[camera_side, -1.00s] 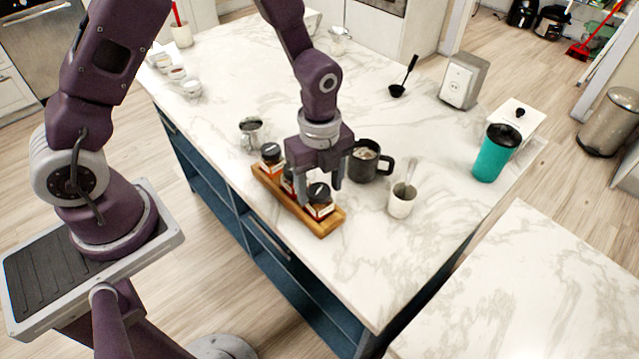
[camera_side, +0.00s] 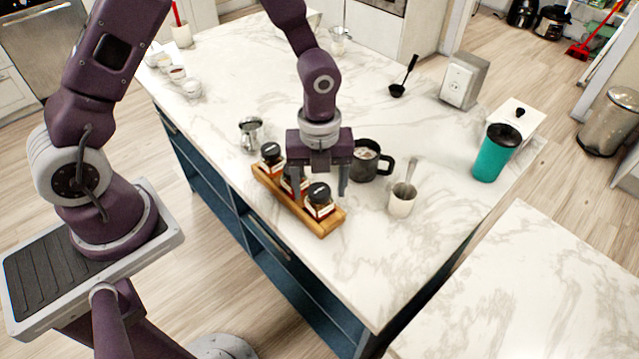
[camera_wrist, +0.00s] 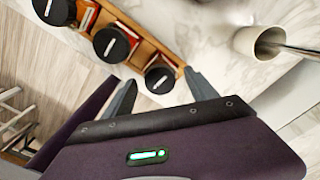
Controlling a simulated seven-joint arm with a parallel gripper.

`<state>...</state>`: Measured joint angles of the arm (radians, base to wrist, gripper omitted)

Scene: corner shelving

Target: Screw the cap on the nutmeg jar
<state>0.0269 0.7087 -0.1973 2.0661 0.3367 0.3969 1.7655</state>
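A wooden rack (camera_side: 318,228) on the marble counter holds three glass jars with black caps in a row. The near jar (camera_side: 319,208) has its black cap (camera_side: 319,192) seated on top; in the wrist view this cap (camera_wrist: 160,78) shows a white mark. The middle jar is partly hidden by my finger in the side view; its cap shows in the wrist view (camera_wrist: 111,44). The far jar (camera_side: 271,158) is capped too. I cannot read which is nutmeg. My gripper (camera_side: 319,190) is open, with fingers apart at either side of the near cap; in the wrist view nothing is gripped.
A dark mug (camera_side: 370,160) stands close behind my gripper. A white cup with a spoon (camera_side: 402,200) is to the right of the rack. A metal pitcher (camera_side: 251,134) stands behind its far end. A teal tumbler (camera_side: 497,153) is farther right. The counter's front right is clear.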

